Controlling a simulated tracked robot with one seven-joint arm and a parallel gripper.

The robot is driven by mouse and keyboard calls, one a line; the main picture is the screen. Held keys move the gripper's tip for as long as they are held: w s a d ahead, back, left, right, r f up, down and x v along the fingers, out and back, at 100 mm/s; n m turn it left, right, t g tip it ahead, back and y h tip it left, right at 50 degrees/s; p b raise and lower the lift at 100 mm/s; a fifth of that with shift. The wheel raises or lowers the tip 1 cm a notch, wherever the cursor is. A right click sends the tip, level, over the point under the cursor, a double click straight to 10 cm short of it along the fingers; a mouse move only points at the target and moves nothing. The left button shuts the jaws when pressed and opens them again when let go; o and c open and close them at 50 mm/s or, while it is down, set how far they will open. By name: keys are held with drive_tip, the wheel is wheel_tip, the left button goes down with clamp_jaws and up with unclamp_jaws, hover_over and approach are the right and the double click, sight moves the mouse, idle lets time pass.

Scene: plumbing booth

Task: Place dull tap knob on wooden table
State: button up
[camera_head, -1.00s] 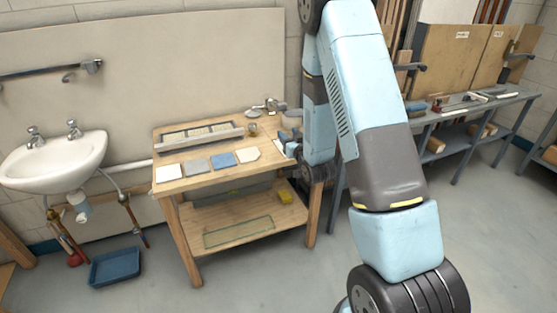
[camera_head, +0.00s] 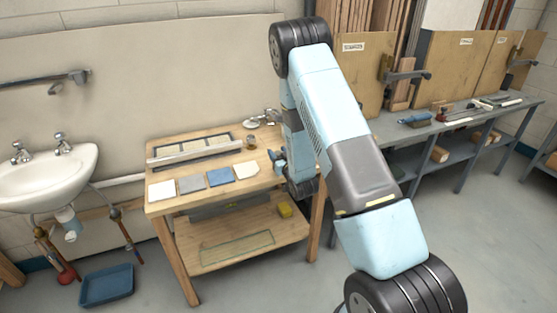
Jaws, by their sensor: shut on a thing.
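The wooden table (camera_head: 159,206) stands left of my arm, with a lower shelf. My gripper (camera_head: 275,155) shows small and dark at the table's right edge, partly hidden by my own arm. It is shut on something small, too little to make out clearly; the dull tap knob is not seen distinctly. I cannot tell whether the gripper or what it holds touches the tabletop.
Several tiles (camera_head: 220,177), a framed panel, a small brass-coloured item (camera_head: 251,141) and metal fittings (camera_head: 262,118) lie on the tabletop. A sink (camera_head: 45,178) and a blue tray (camera_head: 107,285) are left. A grey bench (camera_head: 440,125) stands right.

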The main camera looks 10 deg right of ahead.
drive_tip(key=shift+w+f, duration=0.25)
drive_tip(key=shift+f, duration=0.4)
drive_tip(key=shift+w+f, duration=0.25)
drive_tip(key=shift+f, duration=0.35)
drive_tip(key=shift+s+d+f, duration=0.1)
drive_tip(key=shift+d+f, duration=0.1)
drive_tip(key=shift+f, duration=0.5)
drive_tip(key=shift+f, duration=0.1)
drive_tip(key=o, duration=1.1)
